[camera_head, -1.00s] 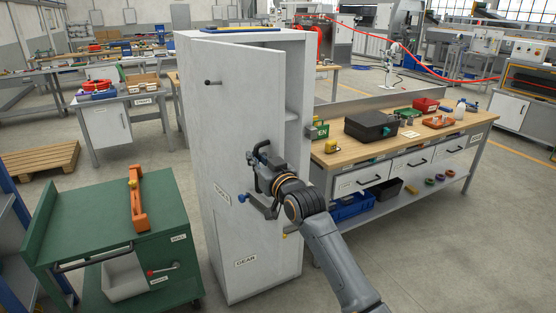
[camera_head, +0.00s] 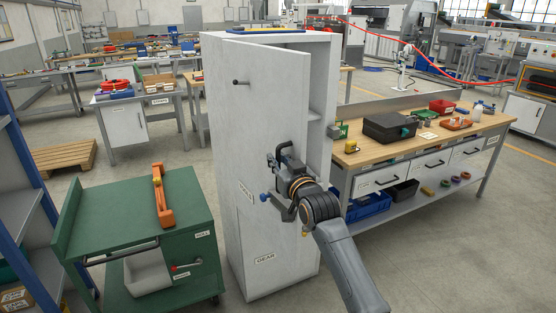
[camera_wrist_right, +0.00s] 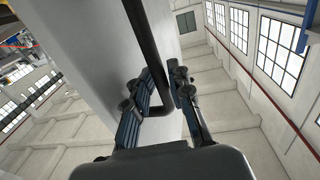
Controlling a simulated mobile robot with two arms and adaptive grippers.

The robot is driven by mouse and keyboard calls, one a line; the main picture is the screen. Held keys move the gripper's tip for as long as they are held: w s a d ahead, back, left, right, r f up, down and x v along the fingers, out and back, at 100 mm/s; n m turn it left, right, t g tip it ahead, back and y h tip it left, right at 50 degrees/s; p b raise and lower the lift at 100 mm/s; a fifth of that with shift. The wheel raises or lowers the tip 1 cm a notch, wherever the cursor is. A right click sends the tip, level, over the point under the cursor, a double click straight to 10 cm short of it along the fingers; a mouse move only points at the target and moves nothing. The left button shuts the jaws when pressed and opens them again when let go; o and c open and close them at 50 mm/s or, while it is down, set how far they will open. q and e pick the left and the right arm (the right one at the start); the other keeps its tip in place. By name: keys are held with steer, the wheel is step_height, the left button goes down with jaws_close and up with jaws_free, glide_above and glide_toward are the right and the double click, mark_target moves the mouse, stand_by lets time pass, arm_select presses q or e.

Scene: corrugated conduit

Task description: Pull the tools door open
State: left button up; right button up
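The tools door (camera_head: 265,100) is the white upper door of the tall cabinet (camera_head: 322,80). My right gripper (camera_head: 277,162) is at the door's free side. In the right wrist view, its fingers (camera_wrist_right: 167,88) lie on both sides of the black bar handle (camera_wrist_right: 148,35) and close on it. My left gripper is out of view.
A green cart (camera_head: 125,215) with an orange tool (camera_head: 161,195) stands left of the cabinet. A wooden-topped workbench (camera_head: 365,155) stands close on the right. A blue-framed shelf (camera_head: 35,165) is at the far left. Floor is clear at front right.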

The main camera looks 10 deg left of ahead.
steer(key=shift+s+r, duration=0.1)
steer(key=shift+r, duration=0.1)
steer(key=shift+d, duration=0.1)
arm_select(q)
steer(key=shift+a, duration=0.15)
arm_select(e)
steer(key=v, duration=1.2)
steer(key=shift+f, duration=0.1)
